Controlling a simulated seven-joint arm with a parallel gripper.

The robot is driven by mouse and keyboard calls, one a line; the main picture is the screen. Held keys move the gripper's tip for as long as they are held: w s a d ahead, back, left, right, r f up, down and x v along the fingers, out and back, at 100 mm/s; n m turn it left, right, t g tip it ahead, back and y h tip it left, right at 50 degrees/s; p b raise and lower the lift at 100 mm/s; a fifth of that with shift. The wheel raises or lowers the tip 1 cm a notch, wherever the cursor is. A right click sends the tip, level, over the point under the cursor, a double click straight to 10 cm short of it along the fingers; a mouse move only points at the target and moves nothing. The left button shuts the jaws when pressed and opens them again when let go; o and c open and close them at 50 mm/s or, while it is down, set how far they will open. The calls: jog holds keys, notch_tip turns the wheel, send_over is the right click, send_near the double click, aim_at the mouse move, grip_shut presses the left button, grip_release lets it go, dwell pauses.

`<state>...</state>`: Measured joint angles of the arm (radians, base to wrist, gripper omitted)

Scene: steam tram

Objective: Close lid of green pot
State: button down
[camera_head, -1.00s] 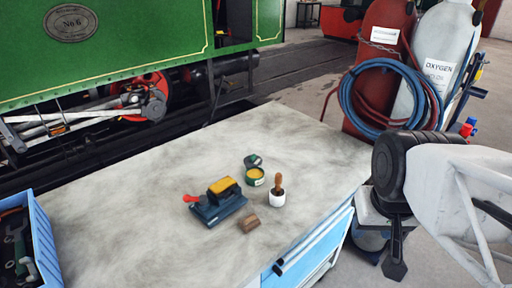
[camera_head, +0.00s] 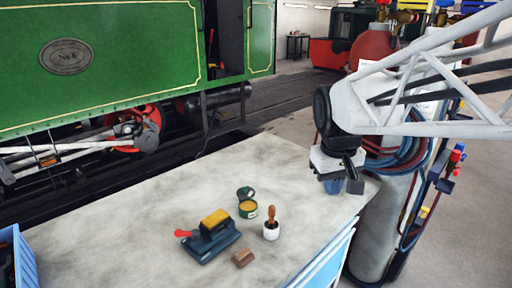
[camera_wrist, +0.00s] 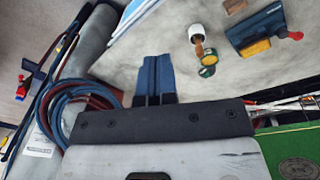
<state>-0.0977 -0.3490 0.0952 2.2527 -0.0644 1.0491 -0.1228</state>
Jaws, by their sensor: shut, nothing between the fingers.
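The green pot (camera_head: 248,210) stands on the grey worktop with yellow contents showing at its open top. Its dark green lid (camera_head: 245,192) stands open at the pot's back edge. In the wrist view the pot (camera_wrist: 207,71) lies right of my fingers, with the lid (camera_wrist: 209,59) against it. My gripper (camera_head: 342,184) is shut and empty, above the right end of the worktop, well to the right of the pot and apart from it. In the wrist view my gripper (camera_wrist: 155,80) shows its blue fingers together.
A white pot with a wooden-handled tool (camera_head: 271,226) stands just right of the green pot. A blue tool with a yellow top (camera_head: 209,238) and a brown block (camera_head: 243,258) lie nearer. A blue crate (camera_head: 22,262) is at the left. Gas cylinders with hoses stand beyond the right edge.

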jog(key=w+a+n+g, duration=0.1)
jog(key=w+a+n, duration=0.35)
jog(key=w, duration=0.95)
jog(key=n+g+h, duration=0.2)
jog(key=n, duration=0.1)
send_over(245, 191)
jog(key=w, duration=0.2)
notch_tip(245, 191, down, 10)
jog(key=r, duration=0.1)
jog(key=w+a+f+n+h, duration=0.1)
jog(key=w+a+f, duration=0.5)
jog(key=a+f, duration=0.2)
jog(key=shift+a, duration=0.25)
jog(key=shift+f+n, duration=0.15)
jog(key=shift+n, duration=0.1)
jog(key=x, duration=1)
jog(key=shift+s+d, duration=0.1)
jog(key=shift+d, duration=0.05)
jog(key=shift+s+d, duration=0.25)
jog(key=shift+d, duration=0.25)
jog(key=shift+s+d, duration=0.3)
jog(key=shift+d, duration=0.2)
jog(key=shift+s+d, duration=0.4)
jog(key=shift+d, duration=0.25)
